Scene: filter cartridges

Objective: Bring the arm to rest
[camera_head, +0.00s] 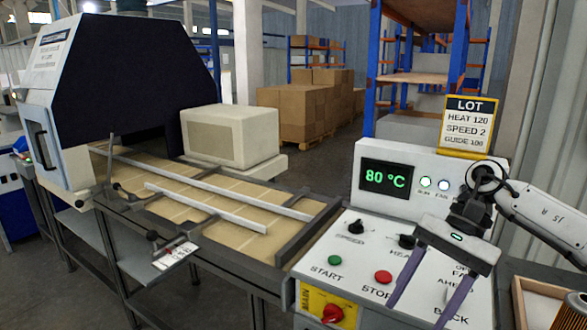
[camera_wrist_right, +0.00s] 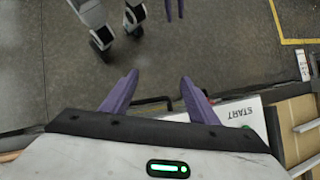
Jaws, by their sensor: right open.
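My right arm comes in from the right in the head view. My right gripper (camera_head: 418,312) hangs over the control panel (camera_head: 335,238), its two purple fingers pointing down and spread apart with nothing between them. In the right wrist view the same gripper (camera_wrist_right: 158,77) is open and empty, with grey floor and a corner of the panel (camera_wrist_right: 248,112) beyond its fingers. Two purple finger pieces of what looks like my left gripper (camera_wrist_right: 174,9) show at the top edge, cut off. The left arm is not in the head view.
A display (camera_head: 386,178) reads 80 °C, below a LOT card (camera_head: 468,125) with HEAT 120, SPEED 2, GUIDE 100. A conveyor (camera_head: 200,212) with guide rails runs at left. A wooden tray (camera_head: 517,300) holding a filter cartridge (camera_head: 570,312) stands at lower right.

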